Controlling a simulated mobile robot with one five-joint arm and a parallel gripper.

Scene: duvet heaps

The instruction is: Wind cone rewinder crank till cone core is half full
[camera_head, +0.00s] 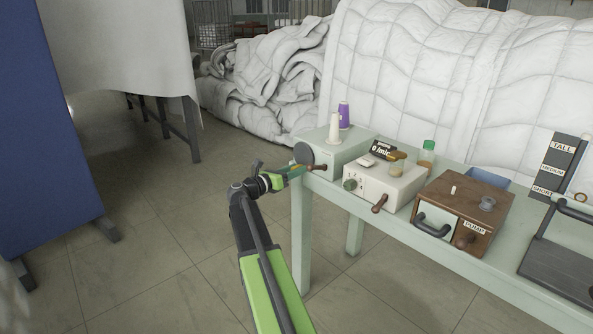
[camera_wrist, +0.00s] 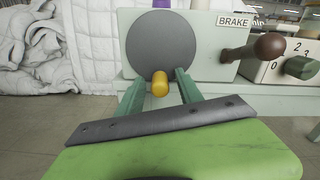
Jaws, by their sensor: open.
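The cone rewinder (camera_head: 342,158) is a pale green box at the left end of the table. A white cone core (camera_head: 334,127) stands on it, with a purple cone (camera_head: 344,112) behind. A dark grey crank disc (camera_wrist: 160,42) is on its front, with a yellow crank handle (camera_wrist: 160,86) at the disc's bottom. My gripper (camera_wrist: 160,80) is open, its green fingers on either side of the handle, with a visible gap on each side. In the head view my gripper (camera_head: 303,170) is at the rewinder's front. A brown-knobbed lever (camera_wrist: 268,46) sits right of the disc, near the BRAKE label.
Right along the table (camera_head: 305,230) stand a cream box (camera_head: 392,190) with a green dial (camera_head: 349,184) and a brown PUMP box (camera_head: 470,215). White duvets (camera_head: 270,85) heap behind. A blue panel (camera_head: 45,130) stands left. Floor left of my arm is clear.

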